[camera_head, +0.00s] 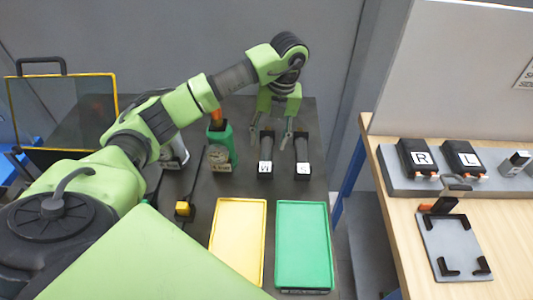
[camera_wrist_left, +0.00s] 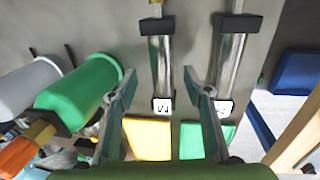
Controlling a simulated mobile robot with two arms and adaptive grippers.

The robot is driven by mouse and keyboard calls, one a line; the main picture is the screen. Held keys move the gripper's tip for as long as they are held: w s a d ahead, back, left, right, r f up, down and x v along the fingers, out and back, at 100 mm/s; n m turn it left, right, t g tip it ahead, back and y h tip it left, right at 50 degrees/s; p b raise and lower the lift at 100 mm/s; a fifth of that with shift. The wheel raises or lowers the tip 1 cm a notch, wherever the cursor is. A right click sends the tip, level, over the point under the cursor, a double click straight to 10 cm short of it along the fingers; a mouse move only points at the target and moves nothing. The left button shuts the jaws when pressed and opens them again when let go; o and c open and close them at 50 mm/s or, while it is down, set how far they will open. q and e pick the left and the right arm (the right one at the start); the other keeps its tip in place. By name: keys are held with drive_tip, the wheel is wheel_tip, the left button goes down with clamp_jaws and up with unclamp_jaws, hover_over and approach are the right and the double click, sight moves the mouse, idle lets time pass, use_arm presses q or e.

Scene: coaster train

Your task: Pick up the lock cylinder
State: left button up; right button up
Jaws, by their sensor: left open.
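Two metallic cylinders with black end caps lie side by side on the dark table; I cannot tell which one is the lock cylinder. The left one, marked W (camera_head: 265,168), also shows in the left wrist view (camera_wrist_left: 160,65). The right one, marked S (camera_head: 303,169), also shows in the left wrist view (camera_wrist_left: 229,62). My left gripper (camera_head: 271,138) is open and empty over the W cylinder. In the left wrist view its fingers (camera_wrist_left: 160,75) appear on either side of that cylinder; contact cannot be seen. My right gripper is not in view.
A green container (camera_head: 221,149) stands left of the cylinders. A yellow tray (camera_head: 238,240) and a green tray (camera_head: 303,245) lie in front. A wooden table (camera_head: 425,215) at right holds black blocks marked R (camera_head: 418,157) and L (camera_head: 463,158) and a grey plate (camera_head: 455,245).

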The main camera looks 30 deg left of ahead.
sight(268, 148)
use_arm(q)
drive_tip(key=f, duration=0.2)
drive_tip(key=f+p, duration=0.1)
drive_tip(key=shift+s+a+f, duration=0.1)
drive_tip(key=shift+s+f, duration=0.1)
drive_tip(key=shift+f, duration=0.2)
drive_tip(key=shift+a+f+p, duration=0.1)
drive_tip(key=shift+f+p, duration=0.2)
drive_tip(key=shift+f, duration=0.2)
clamp_jaws()
drive_tip(key=shift+w+r, duration=0.15)
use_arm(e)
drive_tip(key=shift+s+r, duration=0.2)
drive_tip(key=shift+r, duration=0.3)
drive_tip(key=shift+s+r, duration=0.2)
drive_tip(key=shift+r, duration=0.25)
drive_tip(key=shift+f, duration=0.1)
